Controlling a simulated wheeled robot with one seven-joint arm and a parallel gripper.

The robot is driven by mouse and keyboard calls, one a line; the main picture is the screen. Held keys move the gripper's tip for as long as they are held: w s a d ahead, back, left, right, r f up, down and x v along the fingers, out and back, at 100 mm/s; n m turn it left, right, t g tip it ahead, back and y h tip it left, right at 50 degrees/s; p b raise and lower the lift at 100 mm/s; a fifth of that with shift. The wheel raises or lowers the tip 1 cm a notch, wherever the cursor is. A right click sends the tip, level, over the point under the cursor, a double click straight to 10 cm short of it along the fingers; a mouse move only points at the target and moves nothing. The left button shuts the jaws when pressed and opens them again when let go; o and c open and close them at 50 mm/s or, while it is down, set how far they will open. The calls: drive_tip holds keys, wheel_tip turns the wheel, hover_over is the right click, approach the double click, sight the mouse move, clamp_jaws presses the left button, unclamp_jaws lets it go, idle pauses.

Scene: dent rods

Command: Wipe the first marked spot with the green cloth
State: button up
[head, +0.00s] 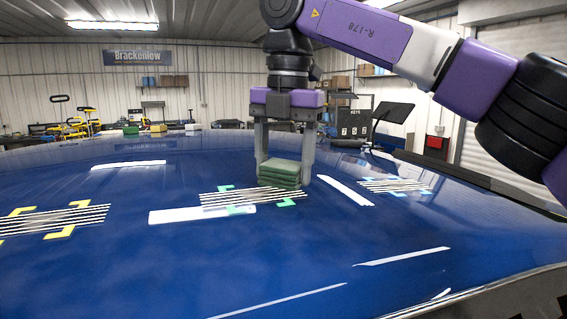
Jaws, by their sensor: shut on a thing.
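The green cloth (281,173) is a folded stack between the two fingers of my gripper (284,172), which points straight down and is shut on it. The cloth is low over the glossy blue panel (200,270), at the far right part of the spot with green corner marks (237,210). I cannot tell whether it touches the panel. A spot with yellow corner marks (59,234) lies at the left, and one with light blue corner marks (366,202) lies at the right. Striped light lines cross all three spots. No mark tells which is first.
Small green, yellow and white blocks (158,128) are at the panel's far edge. A dark screen (391,112) stands behind on the right. White light reflections lie on the panel. Its near part is clear.

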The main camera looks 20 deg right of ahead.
sight(265, 165)
drive_tip(key=shift+f+b, duration=0.6)
drive_tip(key=shift+f, duration=0.4)
idle(0.4)
drive_tip(key=shift+a, duration=0.15)
drive_tip(key=shift+a+r+p, duration=0.2)
drive_tip(key=shift+a+p, duration=0.3)
drive_tip(key=shift+a, duration=0.7)
drive_tip(key=shift+a+f, duration=0.15)
drive_tip(key=shift+a, duration=3.6)
drive_tip(key=shift+d, duration=3.45)
drive_tip(key=shift+d+f, duration=0.1)
drive_tip(key=shift+d, duration=1.55)
drive_tip(key=shift+s+d+r, duration=0.1)
drive_tip(key=shift+r, duration=2.95)
